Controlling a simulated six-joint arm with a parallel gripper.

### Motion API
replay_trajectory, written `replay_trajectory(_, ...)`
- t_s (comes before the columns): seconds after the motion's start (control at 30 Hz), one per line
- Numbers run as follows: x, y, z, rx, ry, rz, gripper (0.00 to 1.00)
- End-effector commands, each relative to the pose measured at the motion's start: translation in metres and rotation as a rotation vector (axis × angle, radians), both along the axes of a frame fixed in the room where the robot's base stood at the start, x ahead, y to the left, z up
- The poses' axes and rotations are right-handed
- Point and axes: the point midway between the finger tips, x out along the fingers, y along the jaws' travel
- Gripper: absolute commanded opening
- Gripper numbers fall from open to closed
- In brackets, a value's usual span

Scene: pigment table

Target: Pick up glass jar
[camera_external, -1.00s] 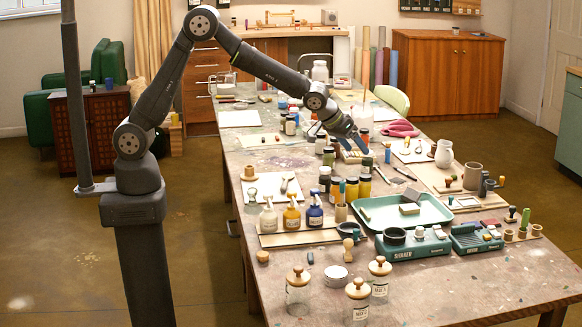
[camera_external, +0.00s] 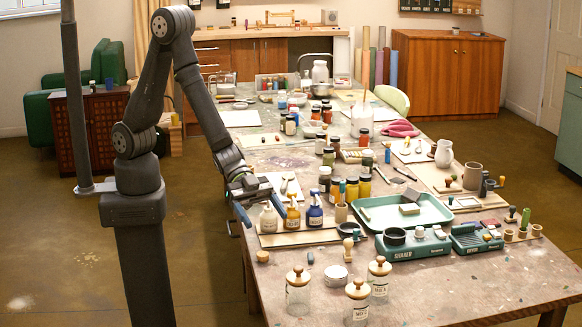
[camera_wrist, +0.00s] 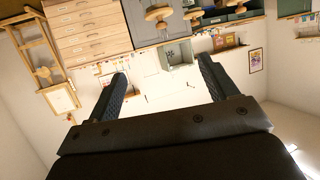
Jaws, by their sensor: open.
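Three clear glass jars with round wooden lids stand upright near the front edge of the table: a left jar (camera_external: 299,292), a front middle jar (camera_external: 358,303) and a right jar (camera_external: 379,282). They carry small labels, too small to read with certainty. My gripper (camera_external: 260,210) is open and empty, with its blue-tipped fingers apart. It hangs near the table's left edge, by the pump bottles, behind and left of the jars. In the wrist view both fingers (camera_wrist: 162,72) are spread with nothing between them.
Pump bottles (camera_external: 292,214) stand on a board close to my gripper. A green tray (camera_external: 432,210), a teal shaker (camera_external: 415,248) and dark pigment jars (camera_external: 324,179) crowd the middle. A white round container (camera_external: 336,277) sits among the glass jars. The front right tabletop is clear.

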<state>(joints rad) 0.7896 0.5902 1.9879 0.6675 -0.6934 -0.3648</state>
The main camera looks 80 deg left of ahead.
Motion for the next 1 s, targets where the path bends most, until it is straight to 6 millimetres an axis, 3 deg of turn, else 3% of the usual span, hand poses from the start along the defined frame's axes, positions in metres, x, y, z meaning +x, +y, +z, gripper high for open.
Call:
replay_trajectory(0.03,0.000,0.000,-0.014,0.004,0.006,0.002,0.79)
replay_trajectory(0.2,0.001,0.000,-0.046,0.004,0.004,0.003,0.79)
replay_trajectory(0.43,0.004,-0.007,-0.063,0.001,0.001,0.004,0.79)
replay_trajectory(0.8,0.027,-0.074,-0.092,0.001,0.001,0.003,0.79)
replay_trajectory(1.0,0.037,-0.100,-0.103,0.000,0.002,0.004,0.79)
